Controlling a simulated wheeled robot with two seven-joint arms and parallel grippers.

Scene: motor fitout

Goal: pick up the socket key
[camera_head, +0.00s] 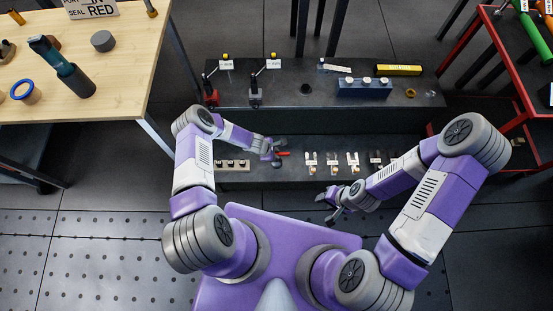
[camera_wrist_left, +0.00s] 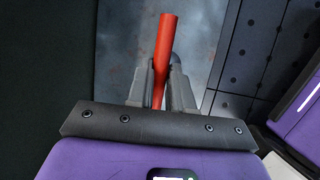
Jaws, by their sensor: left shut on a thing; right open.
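The socket key shows as a red rod (camera_wrist_left: 165,45) in the left wrist view. It stands up between the two fingers of my left gripper (camera_wrist_left: 160,82), which is shut on it. In the head view, my left gripper (camera_head: 276,151) is at the front shelf, and a small red piece of the key (camera_head: 284,153) sticks out to its right. The rest of the key is hidden by the fingers. My right gripper (camera_head: 333,201) is open and empty, in front of the shelf.
The dark front shelf (camera_head: 300,178) holds a light rack (camera_head: 232,165) and several small fittings (camera_head: 333,160). The upper level bears two levers, a blue block (camera_head: 363,88) and a yellow box (camera_head: 398,70). A wooden table (camera_head: 115,75) is at left, a red-framed rack (camera_head: 515,110) at right.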

